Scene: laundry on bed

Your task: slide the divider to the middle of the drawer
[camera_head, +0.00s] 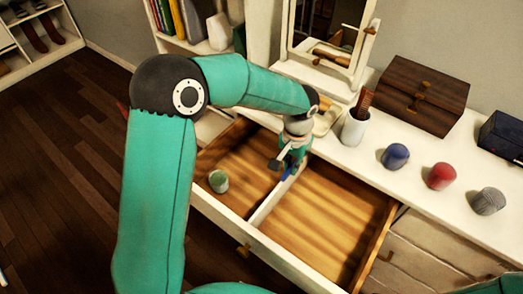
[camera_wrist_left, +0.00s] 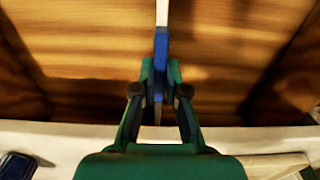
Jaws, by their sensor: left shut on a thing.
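The drawer (camera_head: 330,228) is pulled open from the white dresser, with a wooden floor inside. The divider (camera_head: 265,207) is a thin white strip with a blue part, standing across the drawer from front to back, left of its middle in the head view. My left gripper (camera_head: 288,172) reaches down into the drawer and is shut on the divider's blue part. In the left wrist view the blue part (camera_wrist_left: 161,50) sits between the fingers (camera_wrist_left: 160,85), with the white strip running on beyond. My right gripper does not show.
A rolled green sock-like bundle (camera_head: 218,181) lies in the left compartment. The right compartment is empty. On the dresser top stand a cup with a brush (camera_head: 355,128), blue (camera_head: 395,156), red (camera_head: 441,176) and grey (camera_head: 488,201) bundles, and a wooden box (camera_head: 421,95).

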